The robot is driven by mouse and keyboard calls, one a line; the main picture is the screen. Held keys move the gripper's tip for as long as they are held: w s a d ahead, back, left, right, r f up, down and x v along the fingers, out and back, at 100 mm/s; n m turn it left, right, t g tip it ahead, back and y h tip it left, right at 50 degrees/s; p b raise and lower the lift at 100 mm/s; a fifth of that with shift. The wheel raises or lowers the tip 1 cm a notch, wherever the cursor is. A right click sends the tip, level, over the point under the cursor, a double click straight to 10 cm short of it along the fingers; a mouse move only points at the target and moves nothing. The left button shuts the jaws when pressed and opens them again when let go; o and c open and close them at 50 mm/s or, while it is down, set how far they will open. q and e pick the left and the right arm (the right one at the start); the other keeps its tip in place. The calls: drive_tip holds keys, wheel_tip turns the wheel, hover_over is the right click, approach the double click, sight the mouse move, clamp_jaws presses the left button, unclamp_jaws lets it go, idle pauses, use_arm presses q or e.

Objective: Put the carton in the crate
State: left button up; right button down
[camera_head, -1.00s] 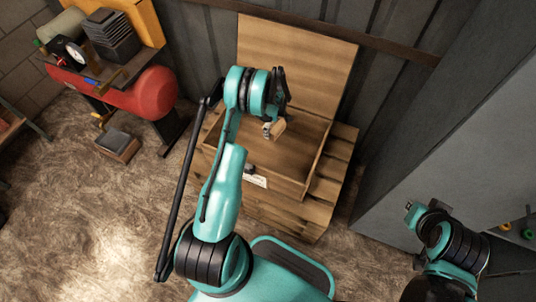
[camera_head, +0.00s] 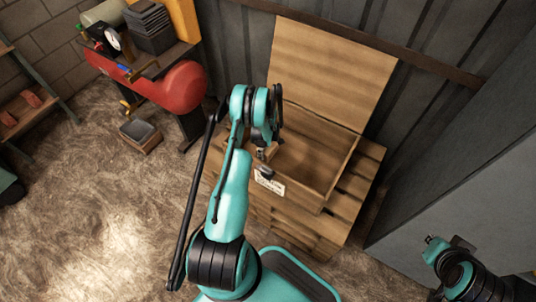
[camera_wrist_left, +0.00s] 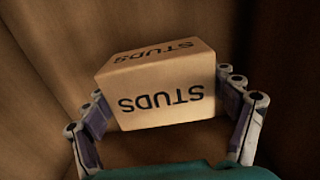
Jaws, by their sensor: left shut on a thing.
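The carton (camera_wrist_left: 160,88) is a small tan box printed STUDS, upside down in the left wrist view. My left gripper (camera_wrist_left: 165,105) is shut on it, with a finger on each side. In the head view my left gripper (camera_head: 265,138) is over the front left part of the open crate, and the carton (camera_head: 266,152) shows only as a small tan patch below it. The crate (camera_head: 338,172) is wooden, with its lid (camera_head: 330,75) raised at the back. Brown wooden surfaces surround the carton in the wrist view. I cannot tell whether it touches the floor.
A dark latch (camera_head: 266,172) and white label (camera_head: 269,183) are on the crate's front. A grey panel (camera_head: 470,170) stands to the right. The crate's right part looks empty.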

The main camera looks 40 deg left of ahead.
use_arm(q)
wheel_tip(320, 180, down, 4)
drive_tip(key=shift+b, duration=0.95)
drive_tip(key=shift+r, duration=0.1)
drive_tip(key=o, duration=1.5)
